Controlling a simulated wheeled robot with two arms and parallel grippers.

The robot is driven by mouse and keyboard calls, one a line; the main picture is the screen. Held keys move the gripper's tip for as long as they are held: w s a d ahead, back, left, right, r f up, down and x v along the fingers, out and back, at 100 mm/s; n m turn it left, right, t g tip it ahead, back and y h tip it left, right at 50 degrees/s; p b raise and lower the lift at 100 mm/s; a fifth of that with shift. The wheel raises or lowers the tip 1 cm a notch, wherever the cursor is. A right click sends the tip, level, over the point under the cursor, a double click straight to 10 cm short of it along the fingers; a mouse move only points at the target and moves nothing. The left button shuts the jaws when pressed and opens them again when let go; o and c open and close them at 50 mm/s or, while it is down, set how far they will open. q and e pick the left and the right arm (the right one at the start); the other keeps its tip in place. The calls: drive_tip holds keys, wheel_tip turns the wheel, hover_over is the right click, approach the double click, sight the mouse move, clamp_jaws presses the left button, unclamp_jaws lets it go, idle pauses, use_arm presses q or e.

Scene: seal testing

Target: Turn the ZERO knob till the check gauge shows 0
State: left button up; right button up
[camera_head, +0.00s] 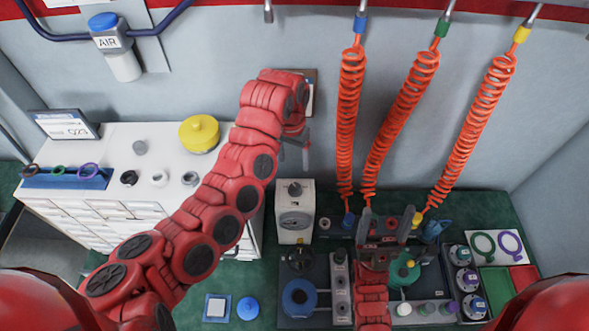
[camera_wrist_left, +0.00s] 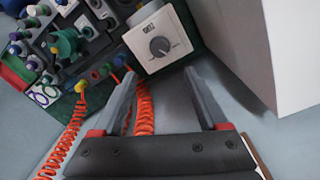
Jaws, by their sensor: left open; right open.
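A white box (camera_head: 284,235) stands at the back left of the dark bench, with a dark knob (camera_head: 294,189) on top and an oval dial window (camera_head: 295,221) on its front. In the left wrist view, the box (camera_wrist_left: 182,38) shows the dark round knob (camera_wrist_left: 160,46) beside small printed marks. The dial's reading is too small to make out. My left gripper (camera_head: 295,154) is open and empty, above and behind the box; its fingers (camera_wrist_left: 160,78) point toward the box, apart from it. My right gripper (camera_head: 386,222) is open, over the fixtures at the bench's middle.
Orange coiled hoses (camera_head: 351,120) hang right of my left gripper. A white cabinet (camera_head: 115,140) with a yellow lid (camera_head: 199,133) stands at left. A grey wall is behind.

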use_arm(q)
drive_tip(key=shift+a+r, duration=0.1)
drive_tip(key=shift+r, duration=2.5)
